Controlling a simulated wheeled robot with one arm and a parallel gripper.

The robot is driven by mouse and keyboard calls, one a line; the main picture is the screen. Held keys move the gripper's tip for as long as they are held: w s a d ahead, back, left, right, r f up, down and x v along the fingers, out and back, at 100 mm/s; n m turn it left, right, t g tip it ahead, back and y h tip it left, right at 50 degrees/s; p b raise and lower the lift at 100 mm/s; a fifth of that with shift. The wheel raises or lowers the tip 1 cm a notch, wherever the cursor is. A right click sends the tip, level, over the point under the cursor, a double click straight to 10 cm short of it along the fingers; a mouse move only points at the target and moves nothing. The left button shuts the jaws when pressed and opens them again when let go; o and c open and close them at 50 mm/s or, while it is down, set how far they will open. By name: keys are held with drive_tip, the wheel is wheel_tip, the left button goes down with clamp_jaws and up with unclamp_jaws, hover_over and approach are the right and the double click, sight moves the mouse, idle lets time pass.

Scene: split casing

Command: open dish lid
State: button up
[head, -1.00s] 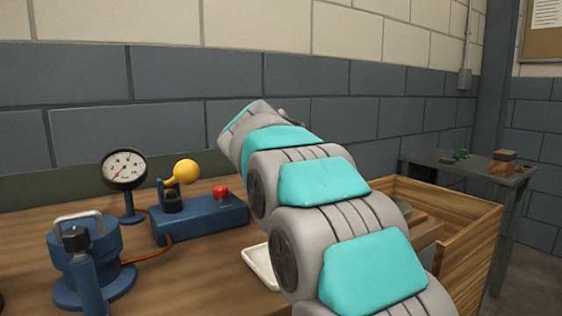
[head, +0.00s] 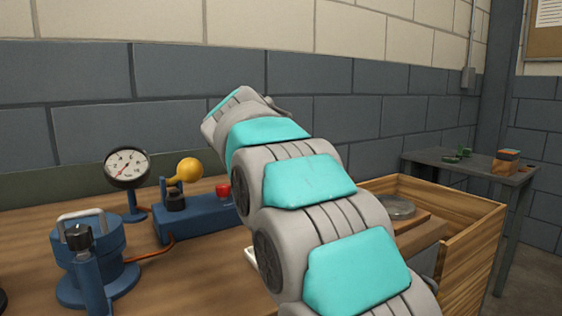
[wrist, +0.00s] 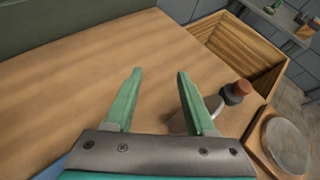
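A round, grey, glassy disc, which looks like the dish (wrist: 287,145), sits on a wooden block at the right edge of the wrist view. It also shows in the head view (head: 398,207), right of my arm and partly covered by it. I cannot make out where its lid meets its body. My gripper (wrist: 158,75) is open and empty over bare tabletop, to the left of the disc in the wrist view. It is hidden behind my arm in the head view. A grey piece with a dark collar and brown knob (wrist: 240,88) lies beside the right finger, partly hidden by it.
An open wooden crate (head: 478,250) stands at the right. At the left are a blue pot (head: 90,262), a dial gauge (head: 127,165) and a blue box (head: 205,217) with a yellow ball lever and red button. A white tray (head: 250,257) is mostly hidden. Bare tabletop (wrist: 80,90) lies left.

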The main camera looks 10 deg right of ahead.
drive_tip(key=a+r, duration=0.2)
drive_tip(key=r, duration=0.1)
drive_tip(key=a+r, duration=0.1)
drive_tip(key=shift+s+r, duration=0.3)
drive_tip(key=shift+s, duration=0.1)
idle(0.8)
drive_tip(key=v, duration=0.7)
drive_tip(key=shift+s+r, duration=0.15)
drive_tip(key=shift+s, duration=0.15)
drive_tip(key=shift+s+a, duration=0.1)
drive_tip(key=shift+a, duration=0.05)
